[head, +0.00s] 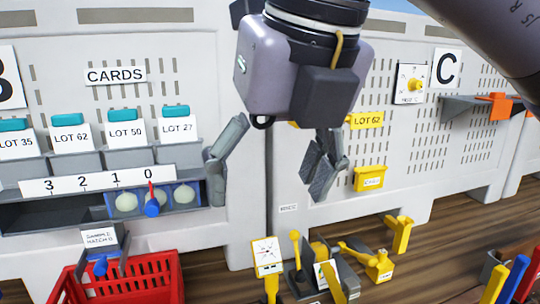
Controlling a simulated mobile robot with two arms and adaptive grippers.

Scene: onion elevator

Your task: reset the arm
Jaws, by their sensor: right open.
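My right gripper (268,188) hangs in the upper middle of the head view, with its grey and black body above and its fingers pointing down. The left finger overlaps the right end of the shelf with the number scale (100,182). The gripper body hides part of the wall behind it. My left gripper is not in view.
A red basket (150,275) stands at the lower left. Yellow-handled fixtures (380,265) stand along the bottom middle. A yellow bin (370,178) hangs on the wall right of the gripper. Onion-like pale items (184,194) sit in the left shelf. A grey ledge (470,106) juts out at right.

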